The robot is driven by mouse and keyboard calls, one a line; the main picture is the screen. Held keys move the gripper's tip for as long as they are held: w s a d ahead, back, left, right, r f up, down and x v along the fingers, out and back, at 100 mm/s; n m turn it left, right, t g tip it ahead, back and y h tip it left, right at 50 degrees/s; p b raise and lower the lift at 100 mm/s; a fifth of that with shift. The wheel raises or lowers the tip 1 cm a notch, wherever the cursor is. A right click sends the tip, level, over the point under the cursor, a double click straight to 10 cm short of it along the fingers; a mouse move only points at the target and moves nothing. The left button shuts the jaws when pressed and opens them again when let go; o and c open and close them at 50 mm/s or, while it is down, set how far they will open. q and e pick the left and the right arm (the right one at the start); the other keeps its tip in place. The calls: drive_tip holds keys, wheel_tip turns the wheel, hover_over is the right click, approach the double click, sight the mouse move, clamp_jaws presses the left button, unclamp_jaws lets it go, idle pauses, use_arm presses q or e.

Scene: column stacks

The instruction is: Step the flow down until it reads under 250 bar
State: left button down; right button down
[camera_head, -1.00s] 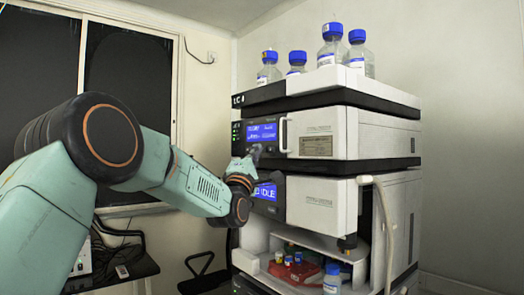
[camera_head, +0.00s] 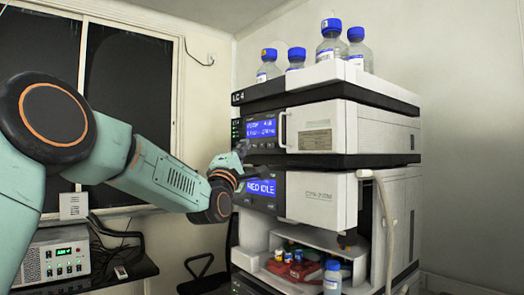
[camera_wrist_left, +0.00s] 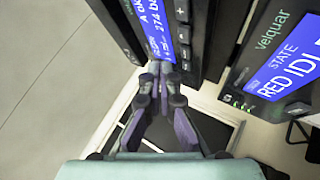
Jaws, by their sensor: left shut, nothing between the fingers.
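The upper module of the LC stack has a blue display (camera_head: 261,129), which also shows in the left wrist view (camera_wrist_left: 153,22), where a line reads "274 ba", cut off. A column of dark buttons (camera_wrist_left: 182,32) runs beside that display. My left gripper (camera_head: 242,148) is shut and empty in front of the upper module's panel. In the left wrist view its fingertips (camera_wrist_left: 160,69) are together near the end of the display, close to the buttons. I cannot tell whether they touch. My right gripper is not in view.
A lower module display (camera_head: 262,187) reads "RED IDLE". Several blue-capped bottles (camera_head: 331,42) stand on top of the stack. A pale hose (camera_head: 384,215) hangs at the front right. A grey instrument (camera_head: 55,258) stands on the left bench.

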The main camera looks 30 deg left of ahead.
use_arm(q)
drive_tip(key=shift+s+a+b, duration=0.25)
drive_tip(key=shift+s, duration=0.35)
drive_tip(key=shift+s+a+b, duration=0.2)
drive_tip(key=shift+s, duration=0.4)
drive_tip(key=shift+w, duration=0.1)
drive_tip(key=shift+r, duration=0.1)
